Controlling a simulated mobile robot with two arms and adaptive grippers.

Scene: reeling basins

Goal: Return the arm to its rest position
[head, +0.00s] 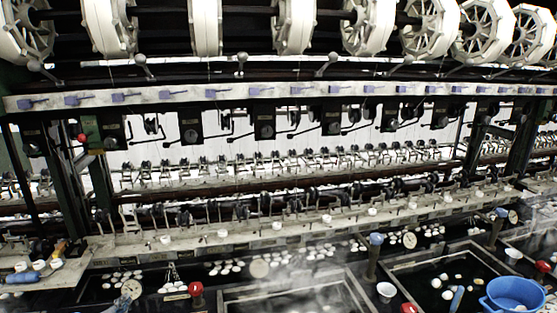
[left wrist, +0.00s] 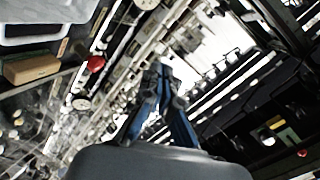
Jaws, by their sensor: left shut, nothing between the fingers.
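My left gripper (left wrist: 161,75) shows in the left wrist view as dark fingers with blue strips that meet at their tips. It is shut and empty, and points in among the machine's rails and frame, though I cannot tell its distance from them.
A long reeling machine with white reels (head: 294,25) and a pale rail (head: 300,91) spans the head view. Cocoon basins lie in front, with red knobs (head: 196,290), a white cup (head: 386,291) and a blue tub (head: 513,293). A brown block (left wrist: 32,69) shows in the wrist view.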

